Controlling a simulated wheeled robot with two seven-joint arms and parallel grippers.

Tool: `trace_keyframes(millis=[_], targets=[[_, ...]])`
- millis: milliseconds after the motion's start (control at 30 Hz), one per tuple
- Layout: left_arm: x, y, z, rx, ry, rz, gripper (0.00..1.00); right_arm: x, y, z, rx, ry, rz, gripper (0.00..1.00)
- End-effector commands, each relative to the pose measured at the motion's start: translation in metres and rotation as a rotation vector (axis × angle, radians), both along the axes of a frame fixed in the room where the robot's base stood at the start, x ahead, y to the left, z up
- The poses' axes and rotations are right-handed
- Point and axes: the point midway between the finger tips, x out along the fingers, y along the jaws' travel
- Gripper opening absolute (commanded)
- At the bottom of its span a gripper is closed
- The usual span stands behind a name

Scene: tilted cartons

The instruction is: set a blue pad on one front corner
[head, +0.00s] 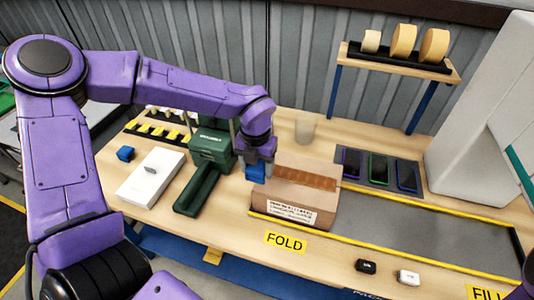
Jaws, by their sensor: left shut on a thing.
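A brown cardboard carton (286,196) with a white printed label stands on the table, its top crossed by a darker tape strip. My left gripper (257,165) points down at the carton's left side and is shut on a blue pad (255,173). The pad is at the carton's front left top corner; I cannot tell whether it touches the cardboard. My right gripper is not in view.
A green dispenser (210,148) and a green tray (197,192) stand close left of the carton, with a white box (151,176) beyond. Phones lie on a grey mat (346,158) to the right. A yellow-edged grey lane (420,232) extends right, mostly clear.

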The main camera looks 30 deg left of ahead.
Motion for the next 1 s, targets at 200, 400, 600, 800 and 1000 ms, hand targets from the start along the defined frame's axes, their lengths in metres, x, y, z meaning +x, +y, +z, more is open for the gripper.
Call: trace_keyframes(millis=[200, 400, 600, 800, 1000], targets=[[-0.001, 0.002, -0.008, 0.000, 0.000, 0.005, 0.45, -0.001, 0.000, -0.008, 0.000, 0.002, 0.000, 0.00], [-0.002, 0.003, -0.030, 0.000, 0.000, 0.006, 0.45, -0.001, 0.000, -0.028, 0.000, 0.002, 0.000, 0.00], [-0.002, 0.002, -0.055, 0.001, -0.001, 0.004, 0.45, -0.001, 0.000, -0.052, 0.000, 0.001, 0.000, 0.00], [-0.001, 0.001, -0.070, 0.000, 0.000, 0.002, 0.45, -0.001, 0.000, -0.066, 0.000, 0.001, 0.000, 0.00], [-0.001, 0.001, -0.071, 0.000, 0.001, 0.002, 0.45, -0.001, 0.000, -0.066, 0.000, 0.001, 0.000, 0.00]])
